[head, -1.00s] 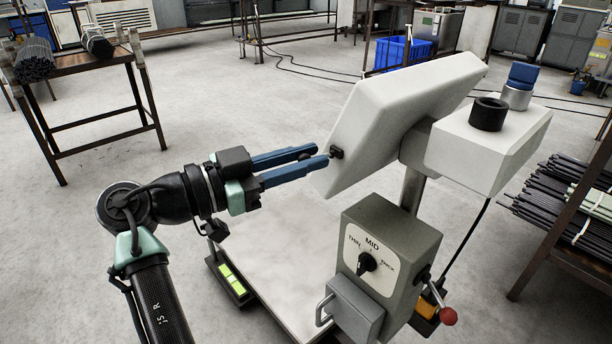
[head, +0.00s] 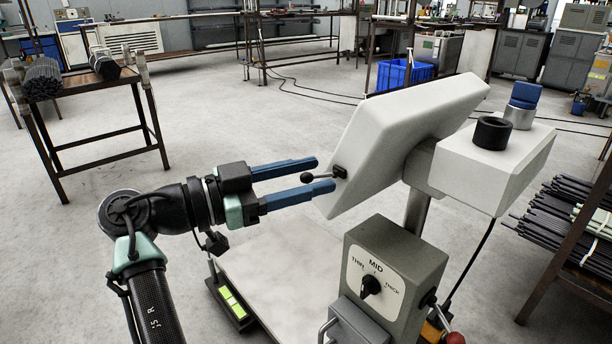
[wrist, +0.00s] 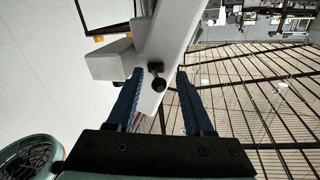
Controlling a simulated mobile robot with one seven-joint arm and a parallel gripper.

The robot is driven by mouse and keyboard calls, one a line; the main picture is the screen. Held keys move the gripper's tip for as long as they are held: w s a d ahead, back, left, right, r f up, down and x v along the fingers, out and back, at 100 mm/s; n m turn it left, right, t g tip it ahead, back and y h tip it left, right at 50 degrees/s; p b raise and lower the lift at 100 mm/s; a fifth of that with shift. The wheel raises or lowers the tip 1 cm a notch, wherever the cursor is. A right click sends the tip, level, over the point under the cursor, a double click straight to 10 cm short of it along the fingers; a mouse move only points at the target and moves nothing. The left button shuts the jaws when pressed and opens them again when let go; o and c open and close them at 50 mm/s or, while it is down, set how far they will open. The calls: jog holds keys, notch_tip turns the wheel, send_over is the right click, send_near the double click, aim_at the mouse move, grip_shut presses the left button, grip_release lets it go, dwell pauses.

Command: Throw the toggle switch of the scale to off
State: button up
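The scale's display head (head: 400,140) is a tilted pale box on a post, above a flat weighing platform (head: 275,270). Its toggle switch (head: 340,172) is a small black mount on the head's left edge. A lever with a ball tip (head: 307,177) sticks out from it to the left. My gripper (head: 324,174) is open, with its two blue fingers pointing right at that edge. The lever lies between the fingers in the head view. In the wrist view the ball (wrist: 159,84) shows between the fingertips (wrist: 160,76), nearer the left one. Contact cannot be told.
A grey box with a THIN-MID-THICK dial (head: 370,284) stands in front of the scale. A white box (head: 490,165) with a black ring on top sits right of the head. A rack of dark rods (head: 565,220) is at right. Open floor lies behind my arm.

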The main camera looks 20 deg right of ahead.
jog(key=s+a+p, duration=0.1)
jog(key=a+p, duration=0.1)
jog(key=a, duration=1.1)
jog(key=shift+p, duration=0.35)
jog(key=shift+s, duration=0.1)
